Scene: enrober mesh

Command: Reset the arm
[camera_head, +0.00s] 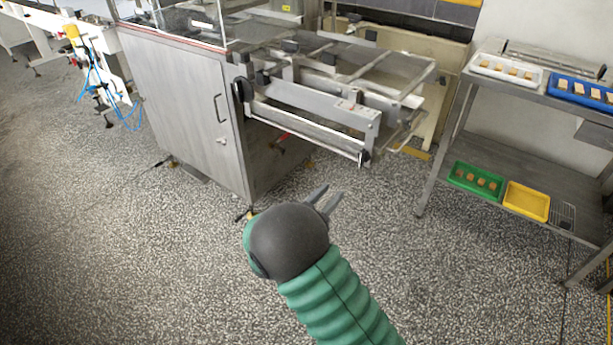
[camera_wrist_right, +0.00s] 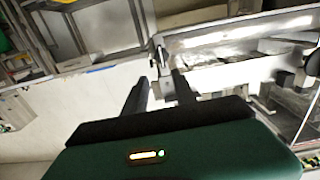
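My right gripper (camera_head: 328,197) is at the end of a green ribbed sleeve and dark wrist of my right arm, in the lower middle of the head view. Its two grey fingers stand apart. In the right wrist view the two dark fingers (camera_wrist_right: 160,85) have a clear gap with nothing held between them. In the head view the gripper appears in front of the steel machine (camera_head: 185,105) and its mesh conveyor (camera_head: 335,85), apart from both. My left gripper is not in view.
A steel rack (camera_head: 520,160) at the right holds a white tray (camera_head: 505,73), a blue tray (camera_head: 580,92), a green tray (camera_head: 476,181) and a yellow tray (camera_head: 527,201). Small brown pieces lie in the white, blue and green trays. The speckled floor (camera_head: 130,260) at the left is clear.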

